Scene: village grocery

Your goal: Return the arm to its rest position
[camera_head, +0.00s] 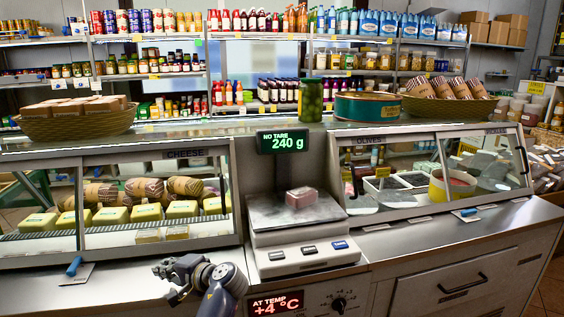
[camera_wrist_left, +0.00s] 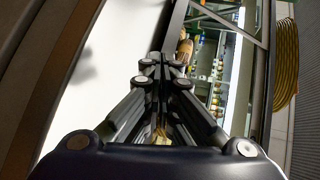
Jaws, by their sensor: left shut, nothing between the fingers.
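My left gripper (camera_head: 172,281) is at the lower middle of the head view, over the front of the counter (camera_head: 110,287), left of the scale (camera_head: 300,240). In the left wrist view its fingers (camera_wrist_left: 160,65) are together and hold nothing. A small pinkish packet (camera_head: 301,197) rests on the scale's pan, apart from the gripper. The scale's display (camera_head: 283,142) reads 240 g with "NO TARE". My right gripper is in neither view.
A glass cheese case (camera_head: 120,200) stands behind the gripper, and an olives case (camera_head: 430,175) is at the right. A blue-handled tool (camera_head: 75,268) lies on the counter at the left. A panel (camera_head: 290,304) reading +4 °C is below the scale.

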